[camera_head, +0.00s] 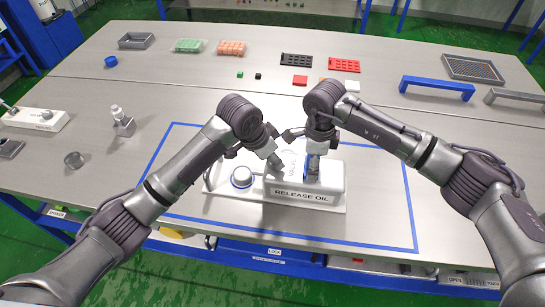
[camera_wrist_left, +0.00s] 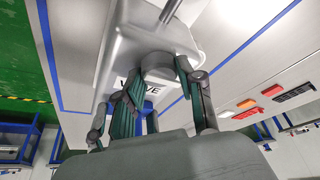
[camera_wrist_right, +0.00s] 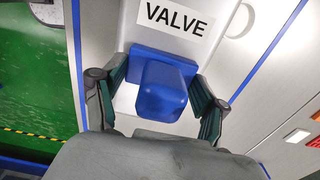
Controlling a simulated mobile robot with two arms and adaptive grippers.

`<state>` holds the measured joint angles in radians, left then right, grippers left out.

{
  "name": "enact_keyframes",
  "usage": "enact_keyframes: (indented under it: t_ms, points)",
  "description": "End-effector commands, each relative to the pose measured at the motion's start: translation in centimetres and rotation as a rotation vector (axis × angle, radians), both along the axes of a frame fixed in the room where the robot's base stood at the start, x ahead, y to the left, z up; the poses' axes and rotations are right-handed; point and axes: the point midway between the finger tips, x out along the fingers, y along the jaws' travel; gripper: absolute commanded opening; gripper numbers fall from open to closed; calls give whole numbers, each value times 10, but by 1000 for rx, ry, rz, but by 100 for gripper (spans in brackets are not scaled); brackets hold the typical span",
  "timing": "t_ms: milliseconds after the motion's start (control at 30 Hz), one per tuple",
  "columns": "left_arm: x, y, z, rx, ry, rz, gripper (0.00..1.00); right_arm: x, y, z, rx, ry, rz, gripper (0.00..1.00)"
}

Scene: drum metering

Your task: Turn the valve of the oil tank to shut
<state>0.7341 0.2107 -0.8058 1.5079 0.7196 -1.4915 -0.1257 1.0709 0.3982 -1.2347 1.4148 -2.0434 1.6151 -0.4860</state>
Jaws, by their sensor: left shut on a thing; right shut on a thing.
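The oil tank (camera_head: 333,182) is a white-grey unit labelled "RELEASE OIL", inside a blue taped outline. A "VALVE" label (camera_wrist_right: 174,18) is on its top, partly hidden by my fingers in the left wrist view. My right gripper (camera_head: 313,160) is shut on a blue block-like handle (camera_wrist_right: 162,92), which stands beside the label. In the right wrist view (camera_wrist_right: 160,105) its fingers flank the handle. My left gripper (camera_head: 274,165) is shut on a grey rounded part (camera_wrist_left: 159,64) of the tank, on the other side of the label. It also shows in the left wrist view (camera_wrist_left: 160,100).
Trays and a blue bracket (camera_head: 437,87) lie farther back. The table inside the outline's right part is clear.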

Motion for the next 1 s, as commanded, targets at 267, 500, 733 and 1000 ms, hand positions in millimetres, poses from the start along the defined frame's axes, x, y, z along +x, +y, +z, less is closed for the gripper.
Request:
enact_keyframes:
  t_ms: [267,500,733,1000]
  points:
    - [0,1,0,1,2,-43,3,1,0,1,1,-3,-1,3]
    - [2,2,0,2,2,-183,3,1,0,1,1,-3,-1,3]
    - [3,2,0,2,2,-392,3,1,0,1,1,-3,-1,3]
    - [4,1,1,2,3,-648,3,1,0,1,1,-3,-1,3]
